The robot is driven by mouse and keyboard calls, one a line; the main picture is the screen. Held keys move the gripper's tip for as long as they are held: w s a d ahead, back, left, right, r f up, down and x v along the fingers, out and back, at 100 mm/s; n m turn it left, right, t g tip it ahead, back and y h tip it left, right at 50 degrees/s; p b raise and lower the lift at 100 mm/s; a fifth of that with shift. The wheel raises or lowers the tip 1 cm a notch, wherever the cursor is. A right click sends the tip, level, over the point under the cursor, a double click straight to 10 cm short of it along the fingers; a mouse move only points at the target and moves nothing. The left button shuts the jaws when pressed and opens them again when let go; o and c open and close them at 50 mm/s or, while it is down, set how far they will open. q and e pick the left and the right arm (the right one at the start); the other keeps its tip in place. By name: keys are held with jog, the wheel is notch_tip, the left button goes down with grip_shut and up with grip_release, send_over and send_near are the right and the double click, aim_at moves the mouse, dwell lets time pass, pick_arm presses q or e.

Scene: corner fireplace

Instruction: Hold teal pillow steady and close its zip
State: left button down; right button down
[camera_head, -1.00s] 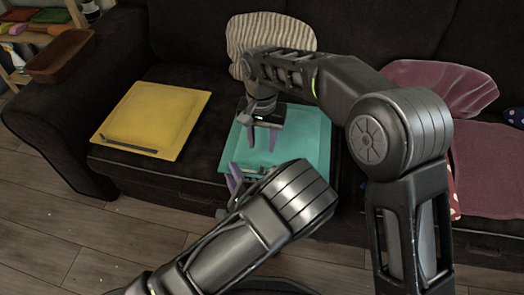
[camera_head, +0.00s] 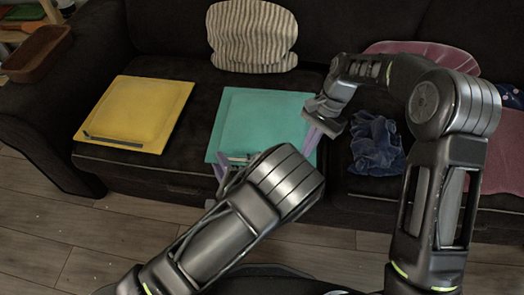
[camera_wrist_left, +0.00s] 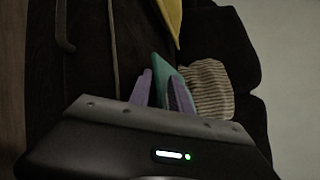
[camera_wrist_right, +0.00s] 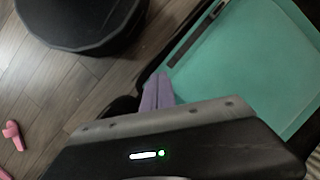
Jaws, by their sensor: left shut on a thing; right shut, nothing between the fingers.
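The teal pillow (camera_head: 262,120) lies flat on the sofa seat. It also shows in the right wrist view (camera_wrist_right: 245,70), with a dark zip strip (camera_wrist_right: 197,36) along its edge. Its corner shows in the left wrist view (camera_wrist_left: 163,72). My left gripper (camera_head: 221,172) is shut on the pillow at its front left corner; my arm hides part of the front edge. In the left wrist view its purple fingers (camera_wrist_left: 163,90) sit either side of teal fabric. My right gripper (camera_head: 311,138) is shut and empty by the pillow's right edge. How far the zip is closed I cannot tell.
A yellow pillow (camera_head: 137,112) with a dark strip lies to the left. A striped cushion (camera_head: 252,38) stands behind. A crumpled blue cloth (camera_head: 376,145) lies to the right, near my right arm. A brown tray (camera_head: 36,52) rests on the sofa arm. Pink objects (camera_wrist_right: 12,134) lie on the floor.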

jog(key=s+d+f+m+y, duration=0.2)
jog(key=s+d+m+y, duration=0.1)
jog(key=m+y, duration=0.25)
jog(key=a+r+m+t+y, duration=0.1)
jog(key=w+a+r+m+t+y, duration=0.1)
jog(key=m, duration=0.1)
jog(key=a+r+m+t+y, duration=0.1)
jog(key=m, duration=0.1)
jog(key=shift+w+t, duration=0.3)
jog(key=shift+w, duration=0.05)
jog(key=shift+w+a+r, duration=0.1)
jog(key=shift+w, duration=0.15)
jog(key=shift+a, duration=0.15)
send_near(252, 157)
jog(key=shift+s+a+f, duration=0.3)
jog(key=shift+a+f, duration=0.15)
jog(key=shift+f, duration=0.3)
jog(key=a, duration=0.3)
jog(key=shift+w+a+f, duration=0.2)
jog(key=shift+a, duration=0.15)
jog(key=shift+w+a, duration=0.1)
jog(key=shift+a, duration=0.4)
